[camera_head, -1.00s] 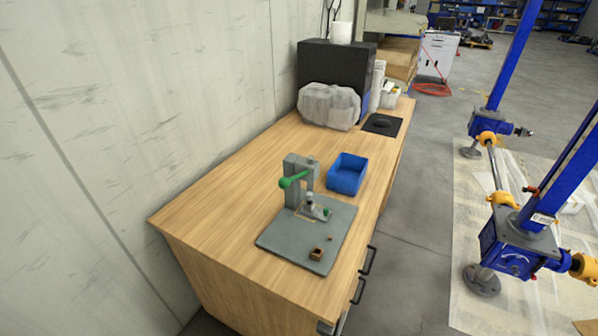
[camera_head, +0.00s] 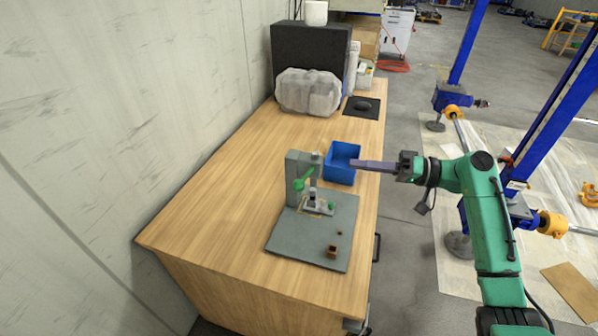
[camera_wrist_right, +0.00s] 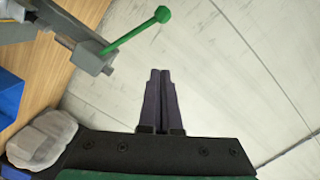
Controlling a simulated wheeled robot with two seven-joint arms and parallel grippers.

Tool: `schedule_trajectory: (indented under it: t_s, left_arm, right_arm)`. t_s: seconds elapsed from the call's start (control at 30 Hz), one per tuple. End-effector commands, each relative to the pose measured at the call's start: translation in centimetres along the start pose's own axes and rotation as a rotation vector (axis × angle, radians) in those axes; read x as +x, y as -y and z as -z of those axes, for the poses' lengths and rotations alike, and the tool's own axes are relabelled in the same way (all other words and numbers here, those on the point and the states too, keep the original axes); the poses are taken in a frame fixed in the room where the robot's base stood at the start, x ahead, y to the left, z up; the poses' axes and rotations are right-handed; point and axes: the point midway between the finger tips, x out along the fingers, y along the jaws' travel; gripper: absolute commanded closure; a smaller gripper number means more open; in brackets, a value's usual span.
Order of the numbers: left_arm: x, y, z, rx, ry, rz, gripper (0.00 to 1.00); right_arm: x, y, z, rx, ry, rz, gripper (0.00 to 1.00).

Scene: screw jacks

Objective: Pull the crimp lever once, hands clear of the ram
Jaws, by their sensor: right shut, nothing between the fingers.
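A grey bench press (camera_head: 294,172) stands on a grey base plate (camera_head: 335,228) on the wooden bench. Its green crimp lever (camera_head: 303,181) ends in a ball and slants down towards the near left. The lever (camera_wrist_right: 136,32) also shows in the right wrist view, left of the fingers and apart from them. The ram (camera_head: 312,194) is small above the plate. My right gripper (camera_head: 352,163) is shut and empty, right of the press, with its purple fingers over the blue bin's right side. The fingers (camera_wrist_right: 160,76) are together in the wrist view. My left gripper is not in view.
A blue bin (camera_head: 333,170) stands behind and right of the press. A small brown box (camera_head: 331,252) sits at the plate's front. A black cabinet (camera_head: 305,50) and a wrapped clear bundle (camera_head: 308,92) are farther back. The bench left of the press is clear.

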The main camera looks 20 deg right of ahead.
Motion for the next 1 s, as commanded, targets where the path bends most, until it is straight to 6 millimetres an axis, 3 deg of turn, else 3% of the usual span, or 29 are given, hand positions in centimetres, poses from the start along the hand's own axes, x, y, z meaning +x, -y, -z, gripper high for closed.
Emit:
schedule_trajectory:
  t_s: [0.37, 0.83, 1.0]
  left_arm:
    - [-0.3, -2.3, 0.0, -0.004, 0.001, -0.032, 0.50]
    - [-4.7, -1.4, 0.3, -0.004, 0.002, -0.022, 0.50]
    - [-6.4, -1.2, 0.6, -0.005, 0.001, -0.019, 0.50]
  right_arm:
    - [0.7, 0.1, 0.1, 0.003, -0.001, 0.000, 1.00]
    - [10.3, 0.4, 0.3, 0.004, -0.002, 0.001, 1.00]
    - [10.8, 0.2, -2.8, 0.007, 0.000, -0.002, 1.00]
